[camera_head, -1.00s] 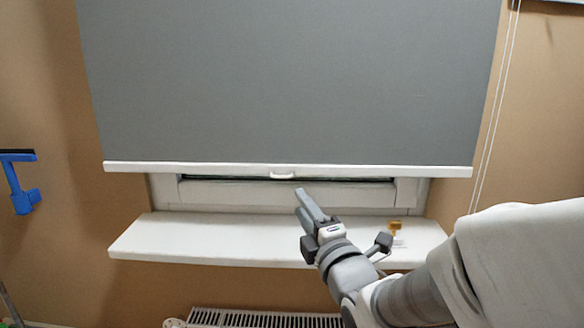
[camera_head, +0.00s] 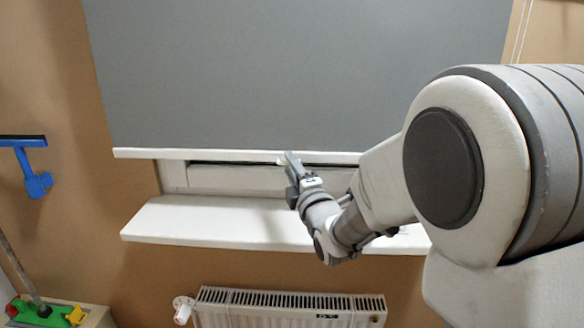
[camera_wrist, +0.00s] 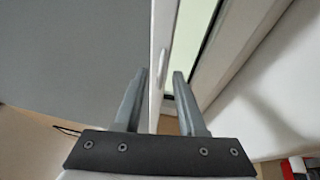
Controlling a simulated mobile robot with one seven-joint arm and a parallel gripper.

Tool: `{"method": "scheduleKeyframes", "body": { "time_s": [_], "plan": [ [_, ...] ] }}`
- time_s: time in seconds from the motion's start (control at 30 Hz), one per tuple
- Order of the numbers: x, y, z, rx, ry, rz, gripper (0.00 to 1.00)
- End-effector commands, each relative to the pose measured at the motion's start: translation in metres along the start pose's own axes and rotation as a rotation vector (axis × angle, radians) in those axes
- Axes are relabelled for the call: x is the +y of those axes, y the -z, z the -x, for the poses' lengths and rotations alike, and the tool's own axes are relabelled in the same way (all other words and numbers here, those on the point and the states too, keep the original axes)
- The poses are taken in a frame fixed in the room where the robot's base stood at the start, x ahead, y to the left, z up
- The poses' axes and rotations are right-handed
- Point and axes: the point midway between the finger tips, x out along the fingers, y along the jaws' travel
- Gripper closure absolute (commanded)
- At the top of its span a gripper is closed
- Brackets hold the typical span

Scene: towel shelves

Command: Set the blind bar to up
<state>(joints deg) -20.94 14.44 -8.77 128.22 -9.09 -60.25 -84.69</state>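The white blind bar (camera_head: 200,154) runs along the bottom edge of the lowered grey blind (camera_head: 290,75), just above the windowsill. In the wrist view the bar (camera_wrist: 163,25) runs up the picture, with its small handle (camera_wrist: 162,66) just beyond the fingertips. My gripper (camera_head: 291,155) is at the middle of the bar in the head view and covers most of the handle. In the wrist view my gripper (camera_wrist: 160,74) is open, with the bar showing between its two fingers. I cannot tell whether a finger touches the bar.
The white windowsill (camera_head: 190,220) juts out below the bar, with a radiator (camera_head: 270,306) under it. A blue tool (camera_head: 36,184) hangs on the left wall. White cords (camera_head: 522,30) hang at the upper right. A box with coloured items (camera_head: 60,313) stands at lower left.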

Motion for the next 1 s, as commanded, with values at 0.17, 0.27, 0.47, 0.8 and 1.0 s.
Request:
{"method": "scheduleKeyframes", "body": {
  "time_s": [0.17,0.27,0.47,0.8,1.0],
  "plan": [
    [0.0,0.0,0.0002,0.0,0.0,0.0,0.67],
    [0.0,0.0,0.0003,0.0,0.0,0.0,0.85],
    [0.0001,0.0,0.0004,0.0,0.0,0.0,1.0],
    [0.0,-0.0001,0.0005,0.0,0.0,0.0,1.0],
    [0.0,-0.0001,0.0006,0.0,0.0,0.0,1.0]
  ]
}}
